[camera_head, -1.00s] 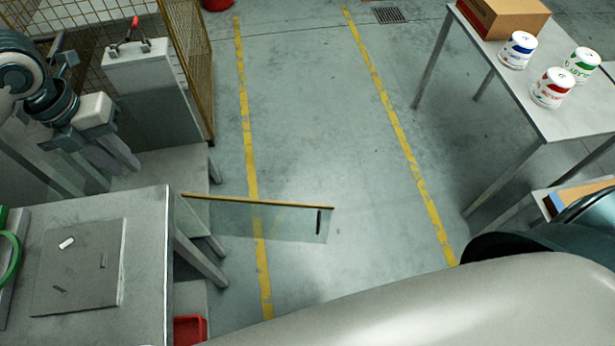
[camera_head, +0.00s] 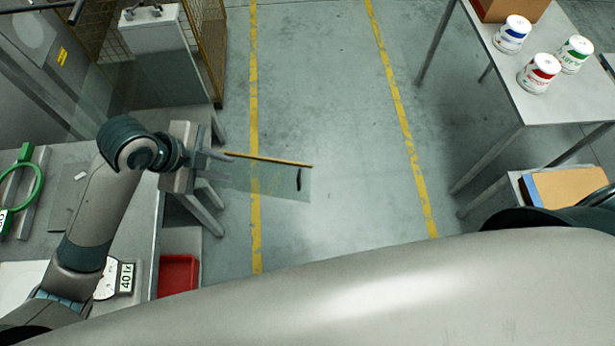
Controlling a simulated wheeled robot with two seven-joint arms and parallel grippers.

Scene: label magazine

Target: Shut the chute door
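The chute door is a clear panel (camera_head: 270,180) with a yellow-brown top edge and a small black handle (camera_head: 299,179) near its free right end. It stands open, sticking out to the right over the floor. My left gripper (camera_head: 222,168) is at the left end of the door, its fingers pointing right and apparently apart. Its fingers and the door's left end overlap in the picture; I cannot tell whether they touch. The gripper hides the door's hinge side. My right gripper is not in view.
A grey bench (camera_head: 140,236) with a green ring (camera_head: 38,188) and a dial scale (camera_head: 124,278) is at the left. A red bin (camera_head: 178,275) sits below it. A caged cabinet (camera_head: 160,60) stands behind. A table (camera_head: 560,108) with cans is at the right. The middle floor is clear.

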